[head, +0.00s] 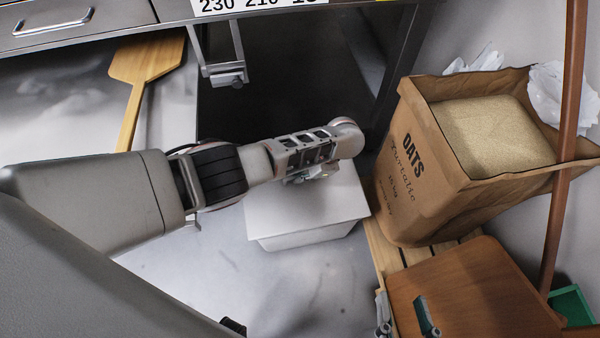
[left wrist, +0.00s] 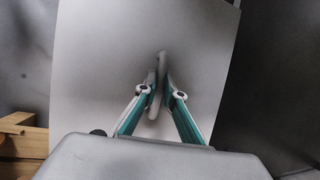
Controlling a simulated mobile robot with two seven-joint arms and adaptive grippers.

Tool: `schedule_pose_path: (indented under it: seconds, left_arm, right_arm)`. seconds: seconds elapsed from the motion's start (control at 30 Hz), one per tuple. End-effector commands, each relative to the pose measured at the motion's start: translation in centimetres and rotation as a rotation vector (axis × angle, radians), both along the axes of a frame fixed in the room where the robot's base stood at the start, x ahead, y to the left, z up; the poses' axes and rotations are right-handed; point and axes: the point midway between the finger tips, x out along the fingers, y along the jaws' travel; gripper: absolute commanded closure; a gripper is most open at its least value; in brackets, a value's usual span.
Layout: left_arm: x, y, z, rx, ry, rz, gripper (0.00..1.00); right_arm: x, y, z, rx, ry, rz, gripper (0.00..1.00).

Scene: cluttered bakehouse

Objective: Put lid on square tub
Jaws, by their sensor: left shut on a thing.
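The square tub (head: 305,238) is pale grey-white and stands on the grey floor in the middle of the head view. Its flat white lid (head: 275,215) lies over the tub's top, and I cannot tell whether it is fully seated. My left gripper (head: 300,178) is over the lid's far part, mostly hidden by its own wrist. In the left wrist view, the left gripper (left wrist: 160,82) is shut on the thin upright handle of the lid (left wrist: 95,60). My right gripper (head: 402,304) is open and empty at the bottom of the head view, above a brown wooden board.
A paper sack of oats (head: 415,175) stands close right of the tub on wooden slats (head: 385,250). The brown board (head: 480,290) lies in front of it. A wooden peel (head: 145,65) lies at upper left. A metal drawer unit (head: 80,25) overhangs the back.

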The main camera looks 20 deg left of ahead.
Motion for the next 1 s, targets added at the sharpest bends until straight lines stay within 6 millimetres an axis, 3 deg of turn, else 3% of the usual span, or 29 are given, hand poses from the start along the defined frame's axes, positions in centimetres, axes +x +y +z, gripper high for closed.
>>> schedule_pose_path:
  seconds: [0.7,0.73,0.8,1.0]
  left_arm:
    - [0.1,0.0,-1.1,0.0,-0.001,-0.001,1.0]
    - [0.1,0.0,-1.1,0.0,-0.001,-0.001,0.86]
    - [0.1,0.0,-1.1,0.0,-0.001,-0.001,0.72]
    - [0.0,0.0,-1.2,0.0,-0.001,-0.001,0.72]
  right_arm:
    - [-0.5,0.0,-1.1,0.0,0.022,0.0,0.6]
    - [-0.5,0.0,-1.1,0.0,0.022,0.0,0.6]
    - [-0.5,0.0,-1.1,0.0,0.022,0.0,0.6]
    - [-0.5,0.0,-1.1,0.001,0.023,-0.002,0.6]
